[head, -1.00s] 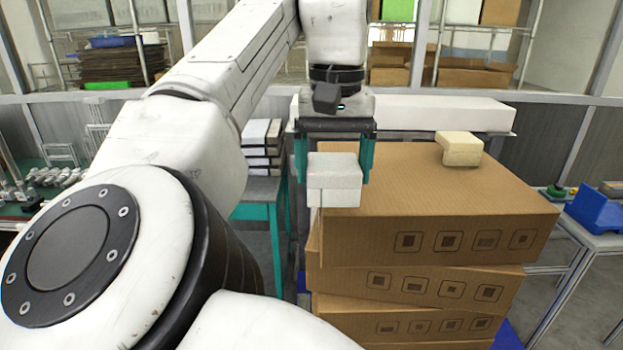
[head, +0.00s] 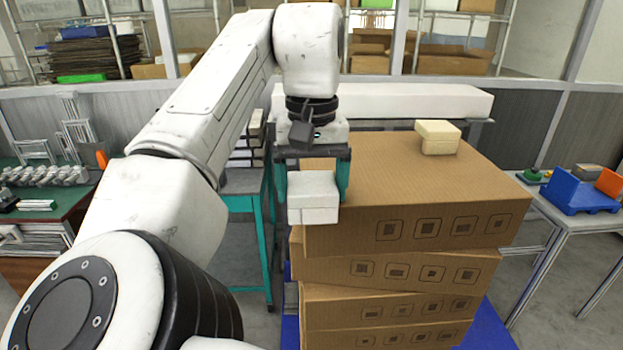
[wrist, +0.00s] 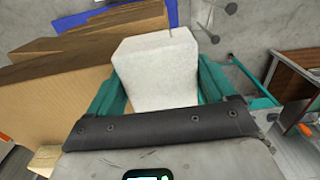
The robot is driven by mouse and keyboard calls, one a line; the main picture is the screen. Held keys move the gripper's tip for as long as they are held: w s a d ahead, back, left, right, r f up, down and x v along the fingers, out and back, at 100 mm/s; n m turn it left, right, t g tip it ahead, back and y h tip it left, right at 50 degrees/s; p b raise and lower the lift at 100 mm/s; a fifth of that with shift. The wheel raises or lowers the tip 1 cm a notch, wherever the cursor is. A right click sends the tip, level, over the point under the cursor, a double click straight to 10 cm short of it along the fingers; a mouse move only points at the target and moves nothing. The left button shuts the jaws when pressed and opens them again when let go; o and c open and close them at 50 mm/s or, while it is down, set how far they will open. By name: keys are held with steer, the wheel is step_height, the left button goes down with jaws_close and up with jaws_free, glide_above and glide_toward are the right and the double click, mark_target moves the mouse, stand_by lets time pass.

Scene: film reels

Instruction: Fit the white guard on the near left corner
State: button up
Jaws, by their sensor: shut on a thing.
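The white guard (head: 313,199) is a foam block held between the teal fingers of my gripper (head: 312,185). In the wrist view the guard (wrist: 157,70) fills the space between both fingers (wrist: 160,85). In the head view it overlaps the near left corner of the top cardboard box (head: 400,185). Whether it touches the box or is seated on the corner cannot be told. A cream guard (head: 438,137) sits at the top box's far edge, right of my gripper.
Several boxes are stacked unevenly on a blue base (head: 490,325). A teal-legged table (head: 245,190) stands close left of the stack. A table with a blue bin (head: 580,193) stands at right. A long white block (head: 410,103) lies behind.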

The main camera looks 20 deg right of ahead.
mark_target(312, 182)
steer(key=o, duration=1)
steer(key=shift+c, duration=0.2)
steer(key=shift+r, duration=0.15)
step_height(312, 182, up, 13)
steer(key=b, duration=0.1)
